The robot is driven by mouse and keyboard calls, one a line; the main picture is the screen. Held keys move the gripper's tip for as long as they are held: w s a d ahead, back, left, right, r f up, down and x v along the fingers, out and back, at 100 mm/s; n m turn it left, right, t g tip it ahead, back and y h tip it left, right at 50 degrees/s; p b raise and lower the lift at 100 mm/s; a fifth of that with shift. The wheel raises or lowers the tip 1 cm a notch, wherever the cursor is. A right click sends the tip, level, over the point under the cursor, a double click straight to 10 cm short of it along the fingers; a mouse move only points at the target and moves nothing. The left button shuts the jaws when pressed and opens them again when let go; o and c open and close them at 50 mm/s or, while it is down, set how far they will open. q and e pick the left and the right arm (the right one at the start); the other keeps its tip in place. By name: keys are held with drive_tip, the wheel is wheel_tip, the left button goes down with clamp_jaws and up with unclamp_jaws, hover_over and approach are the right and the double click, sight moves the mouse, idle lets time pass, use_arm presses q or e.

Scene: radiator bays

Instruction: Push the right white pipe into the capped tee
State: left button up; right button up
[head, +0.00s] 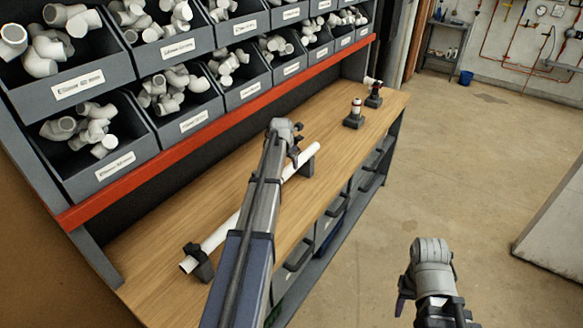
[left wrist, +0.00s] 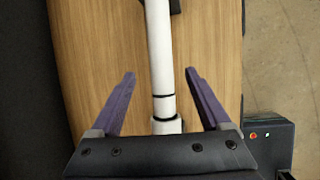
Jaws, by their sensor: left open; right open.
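A long white pipe (head: 220,234) lies along the wooden bench in dark supports (head: 198,262). My left arm hides its middle in the head view. My left gripper (head: 297,152) is over the pipe near its far end. In the left wrist view, the white pipe (left wrist: 160,50) runs between the open purple fingers of my left gripper (left wrist: 160,74), apart from both. A dark ring and a wider white part (left wrist: 167,126) show close to the palm. My right gripper (head: 426,270) is open and empty above the floor. I cannot tell which fitting is the capped tee.
Grey bins (head: 107,170) of white fittings line the back above a red rail (head: 180,150). Open floor lies right of the bench (head: 250,190).

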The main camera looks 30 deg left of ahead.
sight(289, 168)
use_arm(q)
drive_tip(key=shift+b+x, duration=3.5)
drive_tip(key=shift+x, duration=0.45)
drive_tip(key=shift+d, duration=0.1)
drive_tip(key=shift+r, duration=0.1)
clamp_jaws()
